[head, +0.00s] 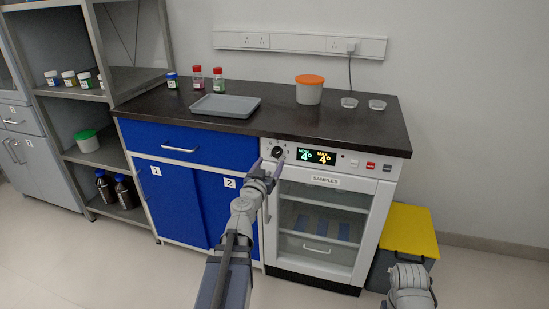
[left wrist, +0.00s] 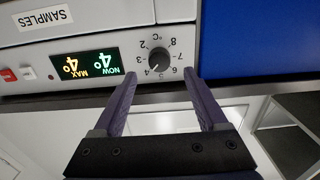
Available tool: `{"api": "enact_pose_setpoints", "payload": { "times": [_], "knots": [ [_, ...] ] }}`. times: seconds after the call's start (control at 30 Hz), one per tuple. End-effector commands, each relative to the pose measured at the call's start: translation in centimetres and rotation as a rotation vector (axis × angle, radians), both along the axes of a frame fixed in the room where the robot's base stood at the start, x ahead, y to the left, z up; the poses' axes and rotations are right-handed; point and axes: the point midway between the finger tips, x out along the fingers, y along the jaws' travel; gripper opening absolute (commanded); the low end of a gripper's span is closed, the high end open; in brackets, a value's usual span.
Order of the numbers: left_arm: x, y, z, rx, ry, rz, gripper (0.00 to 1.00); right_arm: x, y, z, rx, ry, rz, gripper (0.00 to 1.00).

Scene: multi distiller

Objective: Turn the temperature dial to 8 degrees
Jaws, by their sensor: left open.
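The temperature dial (head: 278,152) is a round black knob on the white control panel of the sample cabinet. In the left wrist view the dial (left wrist: 159,59) appears upside down, ringed by numbers, with its pointer towards the 4. The display (head: 317,157) beside it reads NOW 4° and MAX 4°; it also shows in the left wrist view (left wrist: 89,63). My left gripper (head: 268,169) is open and empty in front of the panel. In the left wrist view its fingertips (left wrist: 161,77) straddle the dial's position, apart from the knob.
Red and white buttons (head: 379,166) sit right of the display. The cabinet's glass door (head: 318,218), labelled SAMPLES, is closed below. A grey tray (head: 225,106), bottles and an orange-lidded tub (head: 309,92) stand on the dark counter. A yellow-lidded bin (head: 410,230) stands right.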

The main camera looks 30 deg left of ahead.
Motion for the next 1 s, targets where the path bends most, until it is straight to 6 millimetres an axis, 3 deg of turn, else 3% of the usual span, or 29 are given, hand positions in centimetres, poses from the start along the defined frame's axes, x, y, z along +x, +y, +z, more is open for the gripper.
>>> {"api": "enact_pose_setpoints", "payload": {
  "times": [0.1, 0.3, 0.63, 1.0],
  "knots": [
    [2.3, 0.5, 0.0, 0.000, 0.000, -0.002, 0.75, 0.0, 0.0, 0.0, 0.000, 0.000, 0.000, 0.50],
    [4.9, 1.2, 0.0, 0.000, 0.000, -0.002, 0.75, 0.0, 0.0, 0.0, 0.000, 0.000, 0.000, 0.50],
    [5.3, 1.2, 0.0, 0.000, 0.000, -0.002, 0.75, 0.0, 0.0, 0.0, 0.000, 0.000, 0.000, 0.50],
    [5.3, 1.2, 0.0, 0.000, 0.000, -0.002, 0.34, 0.0, 0.0, 0.0, 0.000, 0.000, 0.000, 0.50]
  ]
}}
